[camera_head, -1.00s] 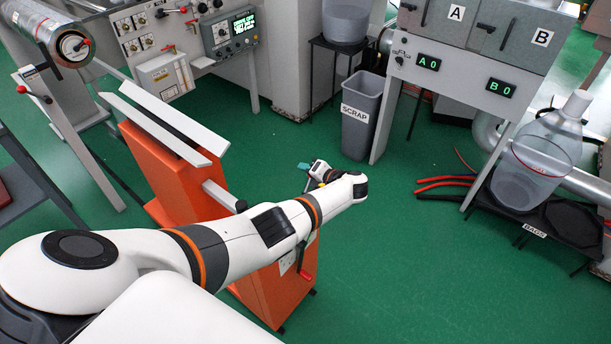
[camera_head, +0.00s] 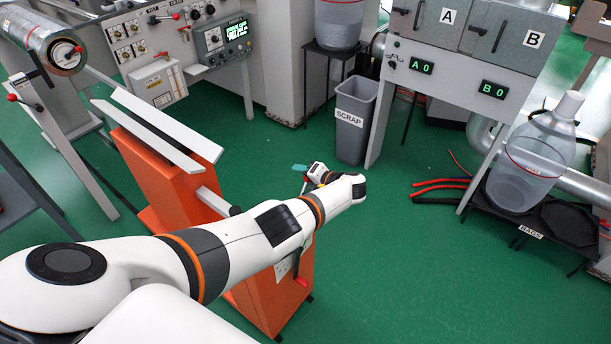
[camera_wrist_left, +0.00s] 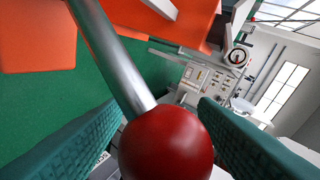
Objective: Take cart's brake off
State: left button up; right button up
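The orange cart (camera_head: 158,180) stands left of centre, topped by two pale slanted rails. A metal lever (camera_wrist_left: 122,70) with a red ball knob (camera_wrist_left: 166,146) fills the middle of the left wrist view; I take it for the cart's brake lever. In the head view I cannot make out this knob. My left gripper (camera_head: 308,174) reaches beyond the cart, pointing left. Its teal fingers (camera_wrist_left: 160,112) are open on either side of the knob, with narrow gaps visible; contact is not clear. My left arm hides part of the cart. My right gripper is not in view.
A grey SCRAP bin (camera_head: 352,125) stands behind my left gripper. A control panel (camera_head: 170,45) is at the back left, and a grey A/B cabinet (camera_head: 460,65) at the back right. A clear jug (camera_head: 530,160) sits on a low black stand. Green floor at front right is clear.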

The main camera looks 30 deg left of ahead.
pick_arm(q)
jog(key=shift+s, duration=0.1)
jog(key=shift+d+r, duration=0.2)
jog(key=shift+d, duration=0.05)
jog(key=p+v, duration=0.3)
jog(key=v, duration=0.8)
jog(key=shift+d+p, duration=0.2)
jog(key=shift+p, duration=0.15)
jog(key=shift+s, duration=0.15)
